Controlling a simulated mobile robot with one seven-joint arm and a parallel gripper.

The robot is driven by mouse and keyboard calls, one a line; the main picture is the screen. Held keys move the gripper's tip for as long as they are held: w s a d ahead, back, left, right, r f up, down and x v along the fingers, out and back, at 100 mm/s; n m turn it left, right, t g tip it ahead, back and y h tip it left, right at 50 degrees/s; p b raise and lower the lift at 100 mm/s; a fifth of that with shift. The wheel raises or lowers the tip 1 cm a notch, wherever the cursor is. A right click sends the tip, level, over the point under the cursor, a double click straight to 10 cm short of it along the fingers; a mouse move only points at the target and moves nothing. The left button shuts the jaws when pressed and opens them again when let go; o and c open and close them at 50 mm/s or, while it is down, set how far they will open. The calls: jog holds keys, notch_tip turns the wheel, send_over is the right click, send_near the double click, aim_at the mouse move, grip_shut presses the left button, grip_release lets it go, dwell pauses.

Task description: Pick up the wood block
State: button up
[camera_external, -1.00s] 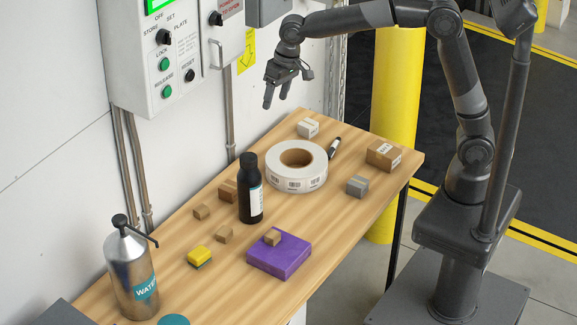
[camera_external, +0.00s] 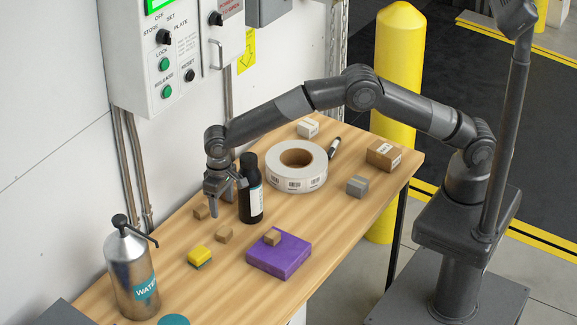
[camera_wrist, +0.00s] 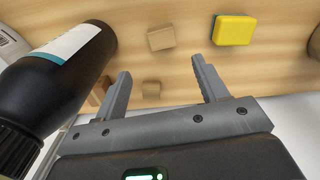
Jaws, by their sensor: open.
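Several small plain wood-coloured blocks are in view; I cannot tell which one the task means. One block (camera_external: 201,212) lies on the table just left of my gripper (camera_external: 222,202); it appears between the fingers in the wrist view (camera_wrist: 151,88), below and not touched. A second block (camera_external: 224,235) lies nearer the front and shows beyond the fingertips in the wrist view (camera_wrist: 161,38). A third block (camera_external: 273,237) sits on a purple box (camera_external: 279,256). My gripper is open, empty and pointing down.
A black bottle (camera_external: 250,200) stands close beside my gripper, also large in the wrist view (camera_wrist: 62,75). A yellow sponge (camera_external: 200,256), label roll (camera_external: 296,168), grey block (camera_external: 357,186), cardboard box (camera_external: 383,155) and metal water bottle (camera_external: 132,272) share the table (camera_external: 330,222).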

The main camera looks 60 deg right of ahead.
send_over(225, 231)
jog(key=f, duration=0.5)
jog(key=shift+w+d+f, duration=0.2)
jog(key=shift+w, duration=0.05)
jog(key=shift+s+a+f, duration=0.1)
jog(key=shift+s+f, duration=0.05)
jog(key=shift+f, duration=1.25)
jog(key=shift+s+a+f, duration=0.1)
jog(key=shift+s+f, duration=0.05)
jog(key=shift+f, duration=1.2)
jog(key=shift+c, duration=0.4)
jog(key=c, duration=1)
jog(key=shift+o, duration=0.2)
